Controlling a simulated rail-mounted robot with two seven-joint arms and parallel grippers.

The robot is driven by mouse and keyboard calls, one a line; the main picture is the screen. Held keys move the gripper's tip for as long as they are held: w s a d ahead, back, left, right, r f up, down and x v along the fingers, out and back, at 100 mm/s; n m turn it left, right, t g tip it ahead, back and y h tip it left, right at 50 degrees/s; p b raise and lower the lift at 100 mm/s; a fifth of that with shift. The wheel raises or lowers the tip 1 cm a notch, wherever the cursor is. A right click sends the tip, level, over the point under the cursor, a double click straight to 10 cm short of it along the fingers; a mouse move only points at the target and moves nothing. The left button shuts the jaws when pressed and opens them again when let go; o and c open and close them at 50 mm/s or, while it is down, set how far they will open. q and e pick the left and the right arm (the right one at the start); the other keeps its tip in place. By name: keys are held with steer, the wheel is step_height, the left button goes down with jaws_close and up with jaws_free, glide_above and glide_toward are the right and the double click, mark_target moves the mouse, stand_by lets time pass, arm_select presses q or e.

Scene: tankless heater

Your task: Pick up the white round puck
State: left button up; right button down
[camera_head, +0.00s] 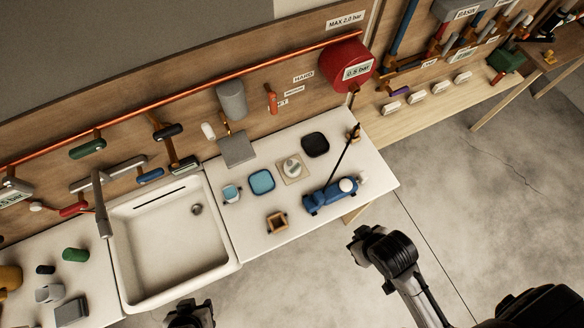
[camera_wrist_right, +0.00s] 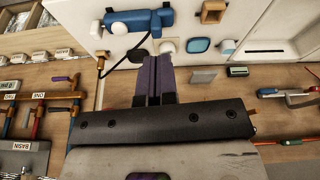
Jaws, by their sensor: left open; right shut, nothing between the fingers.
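A white round piece (camera_head: 292,167), which looks like the puck, sits on a small square wooden plate (camera_head: 284,178) on the white counter. It also shows in the right wrist view (camera_wrist_right: 167,47), just beyond the fingers. My left gripper (camera_head: 190,312) is open and empty at the bottom edge of the head view, partly cut off and well in front of the counter. My right gripper (camera_wrist_right: 154,60) is shut and empty; its dark fingers partly cover the counter edge. In the head view my right arm reaches in from the lower right, its dark end off the counter.
Around the plate are a blue dish (camera_head: 262,182), a black dish (camera_head: 315,145), a blue pump (camera_head: 325,197) with a white round part, a blue cup (camera_head: 231,193) and a wooden box (camera_head: 277,222). A sink (camera_head: 165,245) lies left. Wall pipes run behind.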

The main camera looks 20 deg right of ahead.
jaws_free()
stand_by(0.9)
